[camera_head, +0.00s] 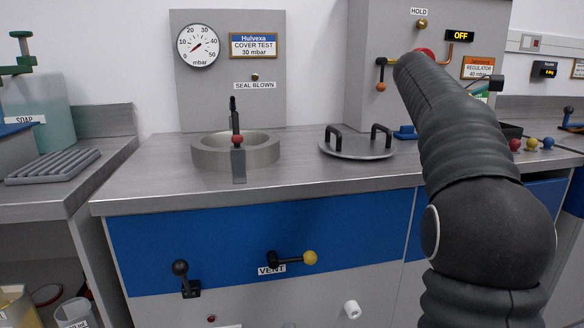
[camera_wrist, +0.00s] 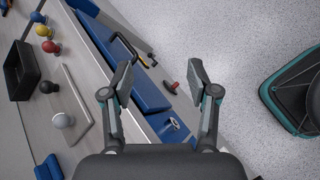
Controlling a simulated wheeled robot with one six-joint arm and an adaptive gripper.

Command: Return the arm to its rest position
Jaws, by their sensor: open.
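My arm (camera_head: 468,150) rises in the right part of the head view, with its forearm leaning up and to the left in front of the grey cabinet. My gripper shows in the wrist view (camera_wrist: 155,85), with its two fingers spread apart and nothing between them. It hangs over the front edge of a bench with blue drawer fronts (camera_wrist: 140,90).
The bench holds a round chamber (camera_head: 235,150), a lid with two black handles (camera_head: 357,148) and a gauge panel (camera_head: 198,45). A vent lever (camera_head: 290,258) juts from the front.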

